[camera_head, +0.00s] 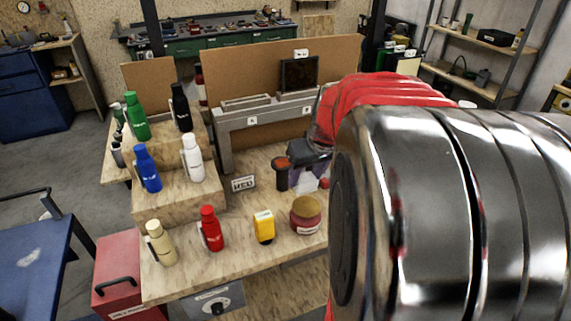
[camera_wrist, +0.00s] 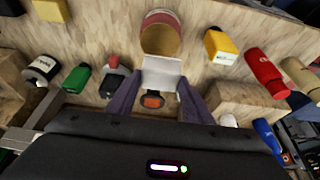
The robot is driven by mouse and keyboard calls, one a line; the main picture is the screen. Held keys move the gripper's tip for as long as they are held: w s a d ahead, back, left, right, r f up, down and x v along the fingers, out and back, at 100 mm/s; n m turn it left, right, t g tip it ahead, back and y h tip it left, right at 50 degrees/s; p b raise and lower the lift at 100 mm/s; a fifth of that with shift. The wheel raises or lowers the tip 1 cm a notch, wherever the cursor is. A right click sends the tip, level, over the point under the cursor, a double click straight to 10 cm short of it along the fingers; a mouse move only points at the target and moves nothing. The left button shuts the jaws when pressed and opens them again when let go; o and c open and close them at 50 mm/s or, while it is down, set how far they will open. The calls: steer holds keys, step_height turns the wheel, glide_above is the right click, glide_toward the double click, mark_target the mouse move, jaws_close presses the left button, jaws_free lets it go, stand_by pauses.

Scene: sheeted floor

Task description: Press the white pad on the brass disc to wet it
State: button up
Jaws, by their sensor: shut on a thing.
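My gripper (camera_wrist: 158,88) is shut on a white pad (camera_wrist: 163,73), which sits between its two purple-grey fingers in the wrist view. In the head view the gripper (camera_head: 307,175) is partly hidden by my arm, and a bit of white pad (camera_head: 307,184) shows below it. The brass disc (camera_wrist: 161,40) tops a round red pot beyond the pad in the wrist view. In the head view the disc (camera_head: 305,208) is on the bench, nearer the camera than the gripper. The pad's far edge overlaps the pot's edge in the wrist view; I cannot tell whether they touch.
A yellow container (camera_head: 264,227) and a red bottle (camera_head: 211,229) stand left of the pot. Several bottles, including a blue one (camera_head: 147,168), stand on wooden steps. Bare bench lies around the pot.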

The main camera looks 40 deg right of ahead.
mark_target(309, 190)
steer(key=shift+s+d+f, duration=0.1)
steer(key=shift+s+d, duration=0.1)
steer(key=shift+d, duration=0.05)
steer(key=shift+f, duration=2.9)
steer(key=shift+f, duration=0.95)
stand_by(0.5)
steer(key=shift+r, duration=3.5)
steer(key=shift+s, duration=0.1)
